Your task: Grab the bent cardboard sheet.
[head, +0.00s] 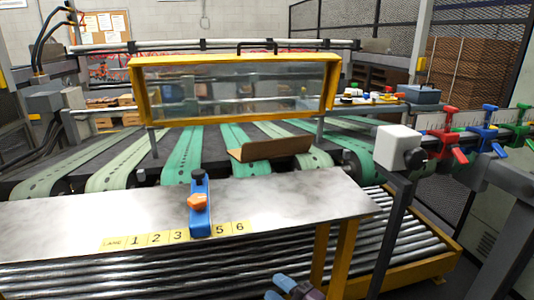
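The bent cardboard sheet (270,149) is brown and folded. It lies over the green belts, behind the back edge of the metal plate and below the yellow-framed clear guard. My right gripper (277,289) shows only in part at the bottom edge, with pale blue fingertips. It is in front of the rollers, well apart from the sheet and nearer to me. The lower part of this gripper is cut off, so its opening is unclear. My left gripper is not in view.
A metal plate (100,215) with a blue stop (199,208) and numbered yellow labels lies between me and the sheet. The yellow-framed guard (240,88) stands behind the sheet. A post with a white box (397,148) and coloured clamps (487,130) are at the right.

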